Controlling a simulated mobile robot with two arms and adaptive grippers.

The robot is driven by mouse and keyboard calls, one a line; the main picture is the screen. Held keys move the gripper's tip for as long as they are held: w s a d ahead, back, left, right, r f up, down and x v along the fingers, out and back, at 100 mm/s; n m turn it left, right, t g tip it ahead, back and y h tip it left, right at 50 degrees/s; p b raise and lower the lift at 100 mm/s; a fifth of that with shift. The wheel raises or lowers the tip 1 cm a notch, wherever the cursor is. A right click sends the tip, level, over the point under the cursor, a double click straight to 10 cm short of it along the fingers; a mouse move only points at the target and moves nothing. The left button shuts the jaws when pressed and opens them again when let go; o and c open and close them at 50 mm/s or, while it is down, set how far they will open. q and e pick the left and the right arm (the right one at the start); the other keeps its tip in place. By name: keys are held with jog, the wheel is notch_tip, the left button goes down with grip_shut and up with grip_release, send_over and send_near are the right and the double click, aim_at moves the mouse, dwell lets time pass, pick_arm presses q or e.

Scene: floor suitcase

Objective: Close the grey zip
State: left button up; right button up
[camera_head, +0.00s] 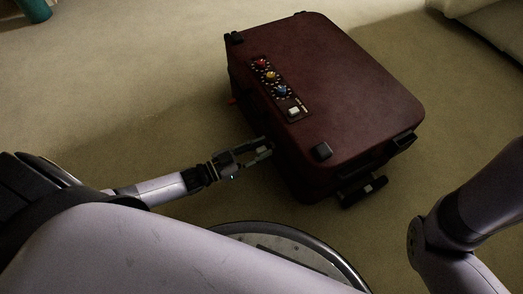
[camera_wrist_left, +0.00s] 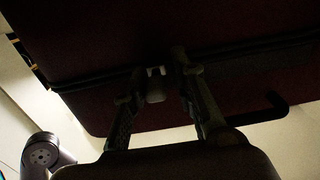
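The dark red suitcase (camera_head: 335,75) lies flat on the floor, its lid down. My left gripper (camera_head: 268,149) reaches its near left side, fingertips close to the wall. In the left wrist view the suitcase side (camera_wrist_left: 95,40) fills the top, with a dark seam running across it. A small grey piece, which looks like the grey zip (camera_wrist_left: 156,90), sits at that seam between the fingers of my left gripper (camera_wrist_left: 160,70). The fingers are apart, with a visible gap around the piece; the view is dark. My right gripper is out of view.
The lid carries a panel with red, yellow and blue knobs (camera_head: 270,76) and a white switch (camera_head: 293,111). A black handle (camera_head: 362,190) sticks out at the near end. A small orange-red piece (camera_head: 231,101) shows on the left side. Carpet (camera_head: 130,90) is clear at left.

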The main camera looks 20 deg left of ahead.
pick_arm(q)
jog(key=o, duration=0.3)
jog(key=v, duration=1.2)
dwell(0.3)
